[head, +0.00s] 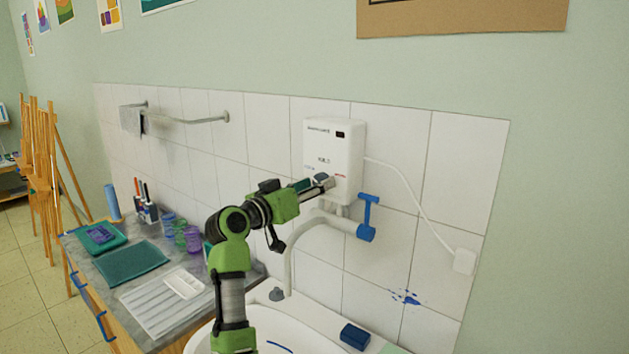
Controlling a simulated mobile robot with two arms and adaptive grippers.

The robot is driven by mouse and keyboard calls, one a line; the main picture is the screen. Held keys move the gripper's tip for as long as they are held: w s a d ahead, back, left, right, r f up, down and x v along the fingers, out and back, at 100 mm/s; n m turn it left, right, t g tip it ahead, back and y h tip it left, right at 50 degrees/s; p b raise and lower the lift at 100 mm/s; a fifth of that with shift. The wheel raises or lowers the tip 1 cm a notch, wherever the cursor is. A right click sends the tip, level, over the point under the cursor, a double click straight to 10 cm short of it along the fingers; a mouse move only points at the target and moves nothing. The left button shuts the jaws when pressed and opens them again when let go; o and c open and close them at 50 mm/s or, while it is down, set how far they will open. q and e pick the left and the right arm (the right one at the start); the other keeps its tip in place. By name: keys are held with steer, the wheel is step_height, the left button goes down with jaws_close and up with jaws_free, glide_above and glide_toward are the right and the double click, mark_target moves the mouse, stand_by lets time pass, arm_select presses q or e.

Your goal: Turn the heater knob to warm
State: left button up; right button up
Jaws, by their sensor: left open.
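The heater (348,150) is a white box on the tiled wall, with a small dark display at its top right. Small blue and red marks show low on its front, left and right. My left gripper (324,183) is at the lower front of the heater, its fingers pointing right toward the knob area. It is open. A small dark grey part, possibly the knob, shows by the fingertips; I cannot tell its setting or whether the fingers touch it. My right gripper is out of view.
Below the heater, a curved grey spout and a blue tap handle (368,212) stand out from the wall over a white sink (300,330). A white cable runs to a wall box (464,261). Cups (180,236) and trays crowd the counter at left.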

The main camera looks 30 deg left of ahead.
arm_select(q)
steer(key=shift+w, duration=0.2)
steer(key=c, duration=1.1)
steer(key=shift+f, duration=0.1)
